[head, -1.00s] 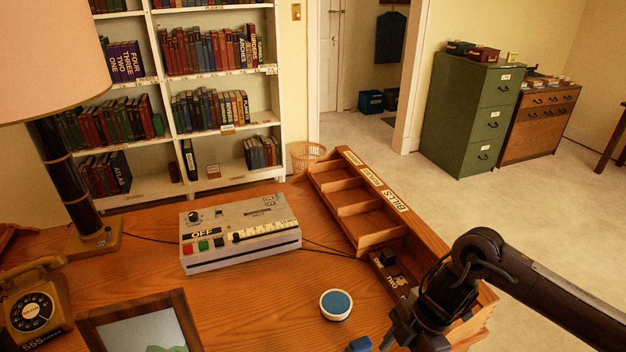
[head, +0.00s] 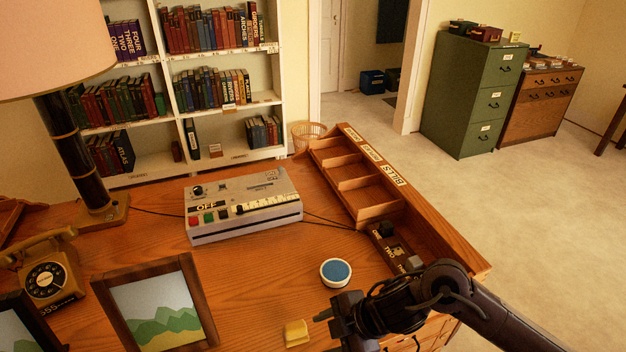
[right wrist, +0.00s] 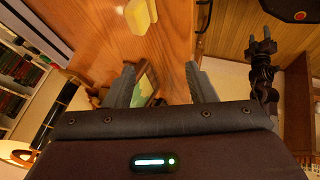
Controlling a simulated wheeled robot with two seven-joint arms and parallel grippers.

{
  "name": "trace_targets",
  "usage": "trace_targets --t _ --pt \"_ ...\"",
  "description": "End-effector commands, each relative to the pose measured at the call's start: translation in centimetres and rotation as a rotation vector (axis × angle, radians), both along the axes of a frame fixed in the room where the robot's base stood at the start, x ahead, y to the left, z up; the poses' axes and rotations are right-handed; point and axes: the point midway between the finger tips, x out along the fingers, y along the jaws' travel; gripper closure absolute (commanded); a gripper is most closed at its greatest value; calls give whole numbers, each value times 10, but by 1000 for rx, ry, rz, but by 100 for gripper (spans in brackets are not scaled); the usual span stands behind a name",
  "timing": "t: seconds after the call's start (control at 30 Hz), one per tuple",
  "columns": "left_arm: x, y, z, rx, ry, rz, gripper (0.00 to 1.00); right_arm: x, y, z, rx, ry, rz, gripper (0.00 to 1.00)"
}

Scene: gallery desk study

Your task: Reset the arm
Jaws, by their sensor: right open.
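My right arm enters the head view from the right. Its gripper (head: 330,318) is low over the desk's front edge, just right of a yellow block (head: 297,333). In the right wrist view the two fingers of my right gripper (right wrist: 161,88) stand apart with nothing between them. The yellow block (right wrist: 140,15) lies beyond them at the top of that view, apart from the fingers. A dark gripper, apparently my left one (right wrist: 262,48), shows small at the right of the wrist view; its jaw state is unclear. The left arm is absent from the head view.
A grey control box (head: 243,207) reading OFF, a round blue-topped button (head: 336,272), a telephone (head: 50,270), a picture frame (head: 190,290) and a lamp (head: 75,150) stand on the desk. A wooden organizer (head: 425,225) lines the right edge. Desk between box and picture is clear.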

Motion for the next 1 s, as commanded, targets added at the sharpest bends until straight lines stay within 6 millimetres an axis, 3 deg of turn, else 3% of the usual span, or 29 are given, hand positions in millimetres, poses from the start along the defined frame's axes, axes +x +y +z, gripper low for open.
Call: trace_targets --t 0.03,0.13,0.27,0.4,0.57,0.8,1.0 --pt "-3 0 0 0 4 0 51 -3 17 5 44 -24 -35 50" --pt "-7 1 -1 1 10 0 51 0 41 22 131 -81 -159 50" --pt "-7 1 -1 1 10 0 51 9 44 49 229 -110 -435 50" --pt "-6 1 -1 1 9 1 51 12 2 59 254 -48 -801 50" --pt "-5 0 0 0 7 1 51 -8 -60 47 206 87 -1139 50" --pt "-3 0 0 0 4 1 51 -56 -124 25 106 285 -1463 50" --pt "-2 0 0 0 3 1 51 -102 -161 11 23 439 -1657 50"
